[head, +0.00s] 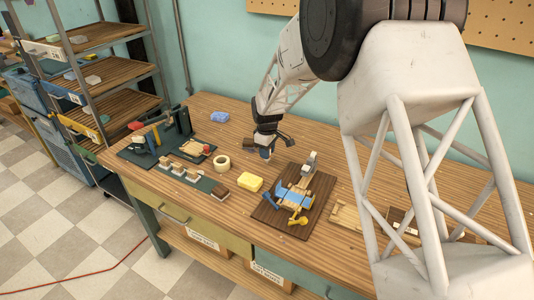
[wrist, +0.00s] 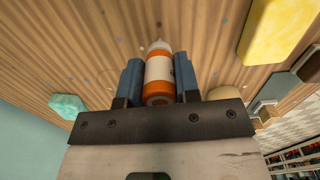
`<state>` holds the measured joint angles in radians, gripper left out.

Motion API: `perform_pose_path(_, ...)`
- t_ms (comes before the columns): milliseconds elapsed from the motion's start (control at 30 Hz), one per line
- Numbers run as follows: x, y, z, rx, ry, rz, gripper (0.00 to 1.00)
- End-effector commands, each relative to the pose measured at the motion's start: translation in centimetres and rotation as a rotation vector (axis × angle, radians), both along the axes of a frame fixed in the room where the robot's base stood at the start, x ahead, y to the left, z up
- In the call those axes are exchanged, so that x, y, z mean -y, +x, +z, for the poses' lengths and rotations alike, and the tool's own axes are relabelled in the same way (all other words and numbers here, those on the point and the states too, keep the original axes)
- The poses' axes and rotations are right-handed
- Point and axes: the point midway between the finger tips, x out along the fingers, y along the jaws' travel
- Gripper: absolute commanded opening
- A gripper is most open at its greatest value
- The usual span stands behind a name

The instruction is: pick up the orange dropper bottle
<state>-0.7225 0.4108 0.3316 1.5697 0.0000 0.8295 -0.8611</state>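The orange dropper bottle (wrist: 158,72), orange with a white label and a pale tip, lies between the two blue-padded fingers of my gripper (wrist: 159,82) in the wrist view. The pads press close on both sides of it, with no clear gap. In the head view my gripper (head: 266,152) is low over the middle of the wooden table, and the bottle is mostly hidden by it. I cannot tell whether the bottle's base touches the table.
A yellow block (head: 249,182) and a tape roll (head: 221,163) lie toward the front. A brown board with a blue-and-yellow device (head: 292,197) is at front right, a green tool base (head: 150,152) at left.

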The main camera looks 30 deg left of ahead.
Motion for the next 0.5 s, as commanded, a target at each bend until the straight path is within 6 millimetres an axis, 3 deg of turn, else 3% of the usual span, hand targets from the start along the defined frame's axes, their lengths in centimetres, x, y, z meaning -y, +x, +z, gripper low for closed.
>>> perform_pose_path(100,0.0,0.0,0.01,0.0,0.0,0.0,0.07)
perform_pose_path(500,-0.02,0.03,0.84,0.001,0.001,0.0,0.07)
